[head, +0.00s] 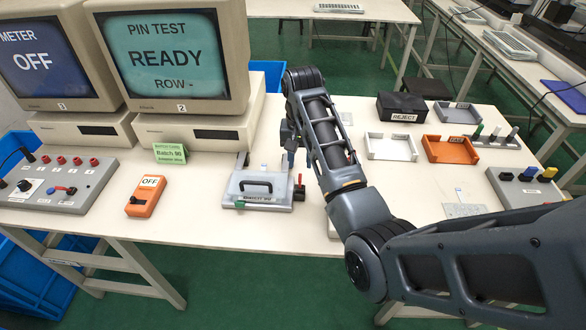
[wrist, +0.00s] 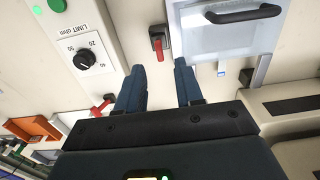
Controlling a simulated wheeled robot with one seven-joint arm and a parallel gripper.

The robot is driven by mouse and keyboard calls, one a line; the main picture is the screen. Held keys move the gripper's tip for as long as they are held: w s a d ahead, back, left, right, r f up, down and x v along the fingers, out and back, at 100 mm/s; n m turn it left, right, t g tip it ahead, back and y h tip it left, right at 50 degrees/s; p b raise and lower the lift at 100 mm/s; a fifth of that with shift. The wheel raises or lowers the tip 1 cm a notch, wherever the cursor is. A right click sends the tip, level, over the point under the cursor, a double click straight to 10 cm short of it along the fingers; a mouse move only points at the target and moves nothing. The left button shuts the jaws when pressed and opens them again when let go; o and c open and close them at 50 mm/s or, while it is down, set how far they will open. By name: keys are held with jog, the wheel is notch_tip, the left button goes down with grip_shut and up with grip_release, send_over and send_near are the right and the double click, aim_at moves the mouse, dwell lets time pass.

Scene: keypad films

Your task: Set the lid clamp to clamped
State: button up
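The test fixture (head: 262,182) stands on the table in the head view, with a flat grey lid and a black handle. Its lid (wrist: 225,38) fills the upper right of the wrist view. A red-handled lever (wrist: 162,46), apparently the lid clamp, stands beside the lid. The red lever (head: 299,190) also shows at the fixture's right side in the head view. I cannot tell its setting. My gripper (wrist: 159,68) is open and empty, its fingertips apart and just short of the lever in the wrist view. In the head view my arm mostly hides the gripper (head: 290,145).
A box with a LIMIT ohm knob (wrist: 86,58) and a second red lever (wrist: 102,106) lie left in the wrist view. An orange OFF meter (head: 146,196) stands left of the fixture. Monitors (head: 180,60) stand behind. Trays (head: 391,146) lie to the right.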

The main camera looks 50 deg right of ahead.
aim_at(300, 176)
notch_tip(300, 176, down, 7)
jog(key=shift+f+p, duration=0.2)
jog(key=shift+p, duration=0.15)
jog(key=shift+c, duration=0.4)
grip_shut()
